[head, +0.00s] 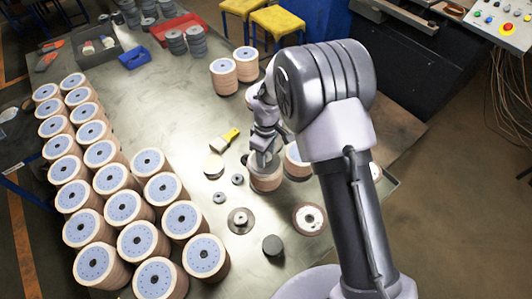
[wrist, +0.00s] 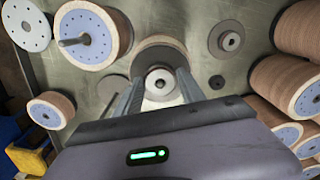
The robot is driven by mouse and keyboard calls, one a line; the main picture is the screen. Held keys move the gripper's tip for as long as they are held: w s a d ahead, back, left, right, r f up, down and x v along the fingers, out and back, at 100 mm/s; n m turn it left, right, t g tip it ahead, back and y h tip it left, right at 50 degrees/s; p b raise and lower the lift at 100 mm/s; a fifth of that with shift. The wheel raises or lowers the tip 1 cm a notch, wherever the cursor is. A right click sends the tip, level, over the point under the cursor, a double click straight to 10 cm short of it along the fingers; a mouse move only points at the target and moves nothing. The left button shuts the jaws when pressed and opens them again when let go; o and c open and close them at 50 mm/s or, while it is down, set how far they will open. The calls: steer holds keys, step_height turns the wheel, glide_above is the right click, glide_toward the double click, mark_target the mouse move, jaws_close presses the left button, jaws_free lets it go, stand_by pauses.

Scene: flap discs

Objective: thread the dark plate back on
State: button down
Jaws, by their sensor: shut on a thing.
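My gripper (wrist: 158,92) is shut on the hub of a grey plate (wrist: 160,75), the dark plate as far as I can tell. In the head view my gripper (head: 266,150) is over a tan-sided stack of flap discs (head: 267,183). That stack's rim (wrist: 160,42) shows just beyond the plate in the wrist view. I cannot tell whether the plate rests on the stack or hangs just above it. A neighbouring stack (wrist: 88,22) has a bare post standing up from its middle. My arm partly hides this area in the head view.
Rows of flap-disc stacks (head: 122,205) fill the left of the table. A flanged disc (head: 241,221), a disc with a pale middle (head: 309,219), a dark cylinder (head: 273,245) and a yellow brush (head: 224,140) lie near. Bare table (head: 180,110) lies behind the brush.

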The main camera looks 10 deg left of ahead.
steer(key=shift+f, duration=0.35)
steer(key=c, duration=0.6)
jaws_free()
step_height(320, 180, up, 18)
steer(key=shift+f+p, duration=0.25)
steer(key=shift+p, duration=0.65)
